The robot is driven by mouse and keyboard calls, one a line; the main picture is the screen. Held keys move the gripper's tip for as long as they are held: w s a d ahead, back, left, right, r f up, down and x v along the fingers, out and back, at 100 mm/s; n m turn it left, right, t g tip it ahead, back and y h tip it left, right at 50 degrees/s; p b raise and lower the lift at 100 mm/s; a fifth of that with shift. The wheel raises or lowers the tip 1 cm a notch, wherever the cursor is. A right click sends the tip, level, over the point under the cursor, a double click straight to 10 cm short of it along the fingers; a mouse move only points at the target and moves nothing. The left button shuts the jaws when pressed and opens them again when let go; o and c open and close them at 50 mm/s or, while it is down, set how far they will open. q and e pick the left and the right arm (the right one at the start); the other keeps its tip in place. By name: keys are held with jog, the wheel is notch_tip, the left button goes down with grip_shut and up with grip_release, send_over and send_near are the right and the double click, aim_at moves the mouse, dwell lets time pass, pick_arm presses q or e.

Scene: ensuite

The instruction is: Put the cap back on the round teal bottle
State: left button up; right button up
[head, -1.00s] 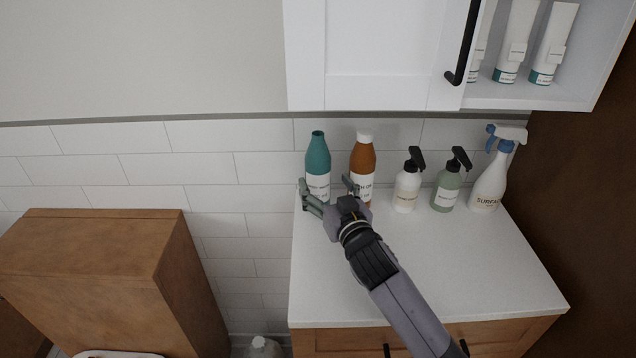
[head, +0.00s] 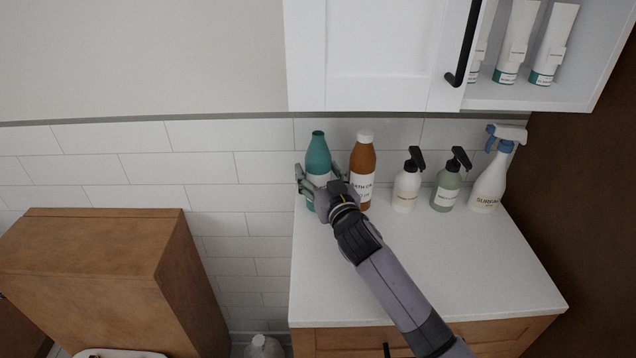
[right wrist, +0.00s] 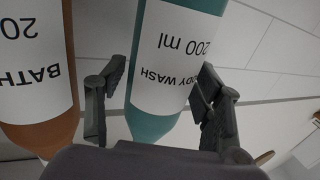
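The round teal bottle (head: 318,156) stands upright on the counter against the tiled wall. Its top shows a dark mouth with no cap on it. My right gripper (head: 317,177) reaches it from the front, with one finger on each side of the bottle. In the right wrist view the teal bottle (right wrist: 168,70) with its white label lies between the two spread fingers (right wrist: 162,88). A small gap shows at the left finger; contact at the right finger is unclear. I see no loose cap. My left gripper is not in view.
A brown bottle (head: 362,160) with a white cap stands close right of the teal one. Two pump bottles (head: 406,190) (head: 445,194) and a spray bottle (head: 489,185) stand further right. A wall cabinet (head: 380,50) hangs above. The front of the counter (head: 480,270) is clear.

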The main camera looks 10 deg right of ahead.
aim_at(321, 149)
jog(key=c, duration=1.3)
jog(key=shift+r, duration=0.1)
jog(key=shift+c, duration=0.2)
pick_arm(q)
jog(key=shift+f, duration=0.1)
